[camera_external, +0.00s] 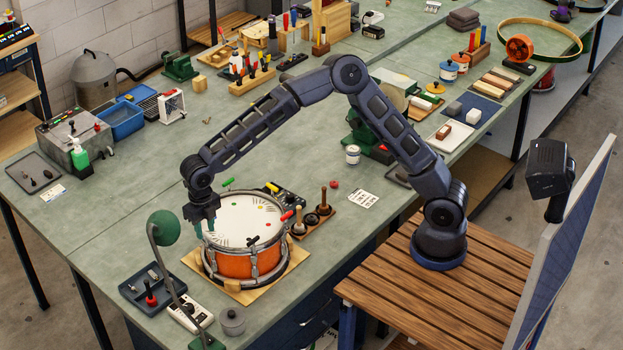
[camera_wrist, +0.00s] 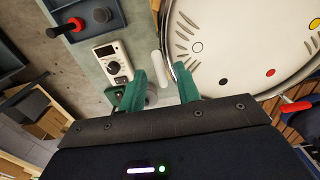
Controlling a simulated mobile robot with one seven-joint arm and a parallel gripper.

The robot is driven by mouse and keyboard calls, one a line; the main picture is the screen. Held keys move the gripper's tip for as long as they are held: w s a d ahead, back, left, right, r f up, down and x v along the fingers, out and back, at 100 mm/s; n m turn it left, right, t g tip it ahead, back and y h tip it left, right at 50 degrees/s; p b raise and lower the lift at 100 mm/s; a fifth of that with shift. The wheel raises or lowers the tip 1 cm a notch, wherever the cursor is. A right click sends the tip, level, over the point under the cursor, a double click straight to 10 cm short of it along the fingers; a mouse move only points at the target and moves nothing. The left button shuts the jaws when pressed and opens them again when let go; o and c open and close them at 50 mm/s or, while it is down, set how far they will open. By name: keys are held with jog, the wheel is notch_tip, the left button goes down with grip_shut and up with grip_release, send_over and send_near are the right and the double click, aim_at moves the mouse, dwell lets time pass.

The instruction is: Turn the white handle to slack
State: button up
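The white handle (camera_wrist: 156,68) is a pale rounded bar at the rim of the drum (camera_external: 249,265). In the wrist view it shows in the gap between my gripper's teal fingers (camera_wrist: 161,74), with a gap visible to either side. My gripper also shows in the external view (camera_external: 204,228), pointing down at the drum's left rim. It is open and empty. I cannot tell how deep the handle lies between the fingers. The white drumhead (camera_wrist: 235,50) has printed marks and coloured dots.
A red handle (camera_external: 287,215) and a green handle (camera_external: 228,181) stick out from the rim. A meter (camera_wrist: 114,62) and a tray (camera_external: 138,291) lie left of the drum. A green lamp (camera_external: 164,228) stands near my gripper. Wooden blocks surround the drum's base.

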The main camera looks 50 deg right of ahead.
aim_at(206, 233)
notch_tip(206, 233, up, 8)
jog(key=shift+r, duration=0.15)
dwell(0.6)
jog(key=s+d+r+m+t, duration=0.1)
jog(key=d+r+m, duration=0.35)
jog(key=d, duration=0.75)
jog(key=s+d+r+m+t+h, duration=0.1)
jog(key=s+d+r+m, duration=0.1)
jog(key=d+m, duration=0.75)
jog(key=s+d+r+m+t, duration=0.1)
jog(key=d+r+m, duration=0.25)
jog(key=d, duration=1.05)
jog(key=s+d+f+m, duration=0.2)
jog(key=s+d+m, duration=0.7)
jog(key=d, duration=0.3)
jog(key=s+d+f+m+t+y, duration=0.1)
jog(key=s+d+f+m, duration=0.1)
jog(key=s+d+m, duration=0.7)
jog(key=s+d, duration=0.1)
jog(key=d, duration=0.1)
jog(key=shift+s+d+f+t, duration=0.15)
jog(key=shift+s+d+t, duration=0.15)
jog(key=shift+d, duration=0.05)
